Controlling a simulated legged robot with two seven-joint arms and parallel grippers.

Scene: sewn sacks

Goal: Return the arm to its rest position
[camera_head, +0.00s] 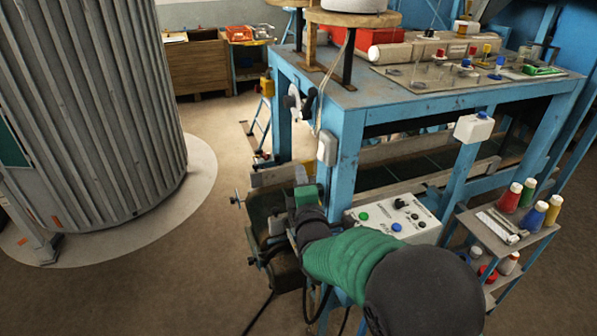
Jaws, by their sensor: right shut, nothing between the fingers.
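My right arm comes in from the bottom right, with a dark rounded link and a green section. It reaches forward over the dark machine (265,232) at the front left of the blue workbench (352,115). My right gripper (303,176) is at the far end of this arm, small and partly hidden by the wrist. It is shut with nothing in it. It overlaps the machine in the picture; I cannot tell whether it touches. My left arm and gripper are not in view.
A control box (395,218) with coloured buttons sits just right of my forearm. A large ribbed grey cylinder (90,110) stands at the left. Open floor (205,245) lies between it and the machine.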

